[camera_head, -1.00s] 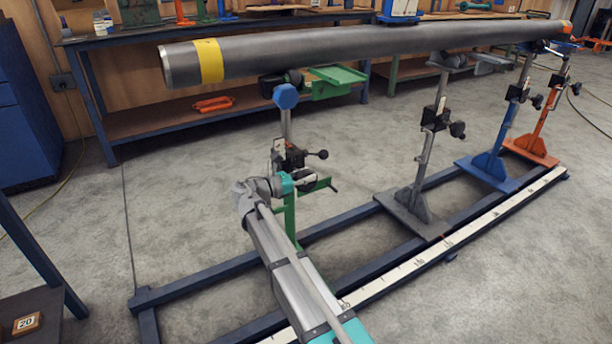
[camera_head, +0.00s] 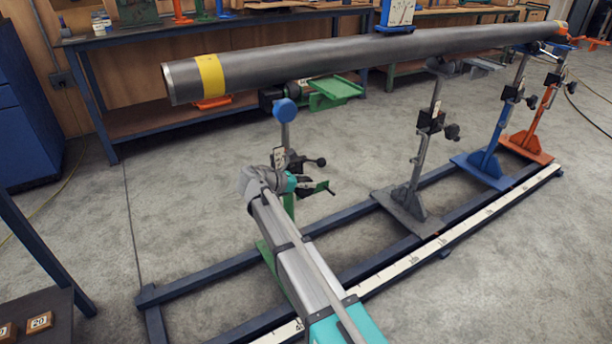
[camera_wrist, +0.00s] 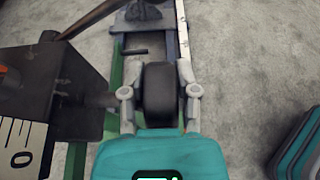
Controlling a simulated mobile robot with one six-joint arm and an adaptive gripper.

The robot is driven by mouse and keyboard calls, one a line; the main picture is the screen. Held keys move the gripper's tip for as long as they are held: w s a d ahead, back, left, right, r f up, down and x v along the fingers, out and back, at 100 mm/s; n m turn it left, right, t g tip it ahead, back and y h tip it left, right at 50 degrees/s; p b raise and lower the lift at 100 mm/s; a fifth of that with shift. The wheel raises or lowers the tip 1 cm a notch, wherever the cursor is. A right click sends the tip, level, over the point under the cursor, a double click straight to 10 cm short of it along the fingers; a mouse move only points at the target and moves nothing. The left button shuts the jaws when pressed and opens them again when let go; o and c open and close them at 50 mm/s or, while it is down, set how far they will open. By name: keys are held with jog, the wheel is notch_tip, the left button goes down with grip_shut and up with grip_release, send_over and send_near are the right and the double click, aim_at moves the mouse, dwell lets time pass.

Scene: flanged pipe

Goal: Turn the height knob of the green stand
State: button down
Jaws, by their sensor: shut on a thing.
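The green stand (camera_head: 289,206) stands at the near left end of the floor rail, with a dark clamp block and a blue round part (camera_head: 285,110) on its post. My gripper (camera_head: 301,184) is at the block's height, and hides its knob in the head view. In the wrist view my gripper (camera_wrist: 160,108) is shut on a black round knob (camera_wrist: 160,83), one finger on each side. The knob's shaft runs left to the dark block (camera_wrist: 75,85), which carries a white scale plate (camera_wrist: 20,145) marked 0.
A long grey pipe (camera_head: 330,62) with a yellow band spans above several stands. The grey stand (camera_head: 408,200), blue stand (camera_head: 488,165) and orange stand (camera_head: 530,143) stand to the right on the rail (camera_head: 205,270). A workbench (camera_head: 130,130) is behind.

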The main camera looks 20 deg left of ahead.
dwell(0.4)
jog(key=shift+c, duration=1.8)
grip_release()
jog(key=shift+g, duration=0.3)
jog(key=shift+s+f+t+b, duration=0.15)
jog(key=shift+t+b, duration=0.25)
jog(key=shift+b, duration=0.5)
